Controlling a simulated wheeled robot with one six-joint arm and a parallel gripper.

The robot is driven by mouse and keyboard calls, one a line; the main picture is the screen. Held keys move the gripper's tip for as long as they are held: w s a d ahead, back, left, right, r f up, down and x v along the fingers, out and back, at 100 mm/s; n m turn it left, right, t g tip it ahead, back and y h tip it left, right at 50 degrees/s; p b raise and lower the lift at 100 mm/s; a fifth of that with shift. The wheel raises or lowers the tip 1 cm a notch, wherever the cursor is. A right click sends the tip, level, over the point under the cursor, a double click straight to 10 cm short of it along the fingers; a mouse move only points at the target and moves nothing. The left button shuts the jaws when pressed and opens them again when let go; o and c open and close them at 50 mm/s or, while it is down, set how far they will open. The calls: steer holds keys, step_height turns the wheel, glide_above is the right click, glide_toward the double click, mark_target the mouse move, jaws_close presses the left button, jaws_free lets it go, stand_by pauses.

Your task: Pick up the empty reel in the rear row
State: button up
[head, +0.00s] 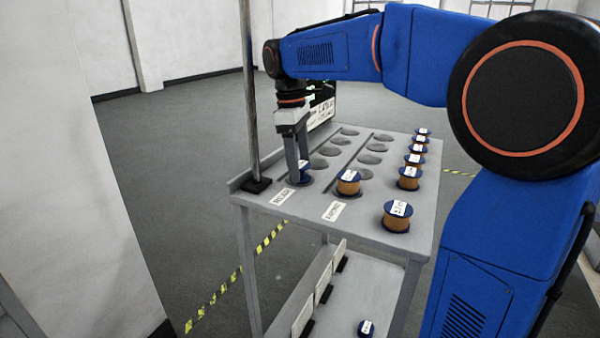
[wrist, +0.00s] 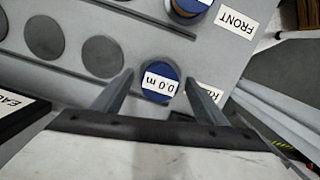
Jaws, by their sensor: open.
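The empty reel is blue with a white label reading 0.0 m (wrist: 160,82). It sits in the rear row, at the end near the row's sign. In the head view the reel (head: 305,176) is partly hidden by my gripper (head: 298,172). In the wrist view my gripper (wrist: 159,88) is open, with one finger on each side of the reel. Gaps show between the fingers and the reel, and I cannot tell how far down the fingertips reach.
A copper-wound reel (head: 348,184) stands in the front row by its sign (head: 333,211). More wound reels line the table's right side, including a near one (head: 397,216). Empty round recesses (wrist: 102,56) continue along the rear row. A metal post (head: 251,90) rises at the table's left edge.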

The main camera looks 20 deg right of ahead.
steer(key=shift+f, duration=0.45)
steer(key=c, duration=1.2)
steer(key=shift+o, duration=0.2)
